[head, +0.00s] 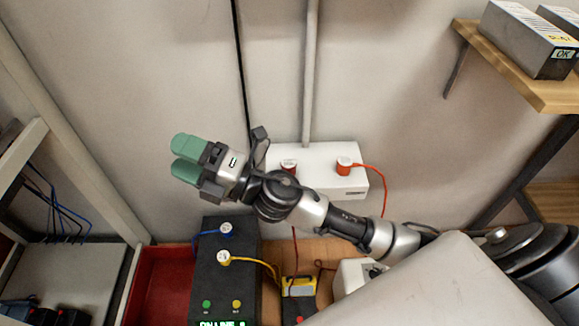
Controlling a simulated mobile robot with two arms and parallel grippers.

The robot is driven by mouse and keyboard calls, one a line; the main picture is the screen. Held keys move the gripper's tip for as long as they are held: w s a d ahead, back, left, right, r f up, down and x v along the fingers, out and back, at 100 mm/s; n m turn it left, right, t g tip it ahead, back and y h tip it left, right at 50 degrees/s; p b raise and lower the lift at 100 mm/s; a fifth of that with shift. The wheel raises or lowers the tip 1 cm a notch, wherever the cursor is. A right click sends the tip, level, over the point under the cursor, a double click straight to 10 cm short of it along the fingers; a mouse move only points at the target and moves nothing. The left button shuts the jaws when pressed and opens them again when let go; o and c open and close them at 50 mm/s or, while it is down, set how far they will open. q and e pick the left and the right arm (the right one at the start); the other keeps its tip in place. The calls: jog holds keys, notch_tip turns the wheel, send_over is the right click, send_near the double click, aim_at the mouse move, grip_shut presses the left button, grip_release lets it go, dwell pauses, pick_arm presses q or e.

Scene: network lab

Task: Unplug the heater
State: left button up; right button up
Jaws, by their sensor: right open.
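My right gripper (187,159), with green fingertips, is open and empty. It hangs in front of the wall, left of a white outlet box (328,182). Two red plugs with white labelled tops sit in this box: a left plug (288,166), partly hidden by my right arm, and a right plug (344,166). A red cord (384,190) runs from the right plug down behind my arm. A white appliance (350,278) is partly hidden below; I cannot tell whether it is the heater. The plug labels are too small to read. My left gripper is out of view.
A black power unit (215,275) holds a blue-corded plug (226,229) and a yellow plug (225,257). A red tray (165,285) lies to its left. A wooden shelf (515,75) with grey boxes juts out upper right. The wall above the gripper is clear.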

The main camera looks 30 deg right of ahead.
jog(key=s+a+f+n+g+y, duration=0.2)
jog(key=a+f+n+g, duration=0.15)
jog(key=n+g, duration=0.8)
jog(key=n+g+h, duration=0.3)
jog(key=n+h, duration=0.6)
jog(key=h, duration=0.9)
send_over(289, 162)
jog(key=shift+m, duration=0.25)
jog(key=f, duration=0.5)
jog(key=a+f, duration=0.1)
jog(key=f, duration=0.1)
jog(key=shift+f, duration=0.2)
jog(key=shift+d+r+h, duration=0.1)
jog(key=shift+d+h, duration=0.3)
jog(key=shift+d, duration=0.15)
